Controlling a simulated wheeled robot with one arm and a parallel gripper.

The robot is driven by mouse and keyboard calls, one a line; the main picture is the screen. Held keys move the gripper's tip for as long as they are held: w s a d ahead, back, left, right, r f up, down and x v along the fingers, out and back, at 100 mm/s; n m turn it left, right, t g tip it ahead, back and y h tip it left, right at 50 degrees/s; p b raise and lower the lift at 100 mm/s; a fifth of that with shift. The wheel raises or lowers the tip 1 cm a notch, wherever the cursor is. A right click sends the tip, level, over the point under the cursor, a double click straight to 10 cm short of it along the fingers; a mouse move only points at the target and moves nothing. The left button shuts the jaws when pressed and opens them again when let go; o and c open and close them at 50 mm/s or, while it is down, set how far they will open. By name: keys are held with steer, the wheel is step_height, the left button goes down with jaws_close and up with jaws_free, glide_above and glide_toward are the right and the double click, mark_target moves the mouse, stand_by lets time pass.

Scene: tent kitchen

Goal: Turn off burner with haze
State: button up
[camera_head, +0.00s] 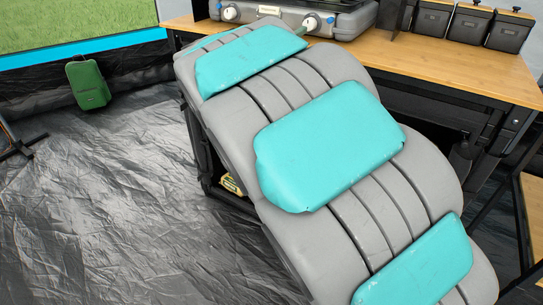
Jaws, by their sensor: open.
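A grey camp stove (347,23) stands on the wooden counter at the top of the head view, and its upper part is cut off by the frame edge. Two round pale knobs show on its front: a left knob (229,13) and a right knob (311,22). The burners are out of frame, so I see no haze and cannot tell which burner has it. My grey arm with teal pads reaches up from the lower right toward the stove front. It hides part of the front between and below the knobs. My gripper is not visible.
The wooden counter (455,68) runs to the right, with several dark lidded canisters (474,24) at its back. A yellow box (231,185) shows low beside the arm. A green bag (88,84) rests by the tent wall. The dark floor sheet (110,190) is mostly clear at left.

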steer(key=s+a+f+n+g+y, duration=0.2)
steer(key=s+a+f+n+y, duration=0.6)
steer(key=y, duration=0.4)
steer(key=s+d+f+n+g+y, duration=0.1)
steer(key=s+f+g, duration=0.5)
steer(key=s+f, duration=0.7)
steer(key=shift+s+d+n, duration=0.3)
steer(key=shift+s+d, duration=0.2)
steer(key=shift+d, duration=0.35)
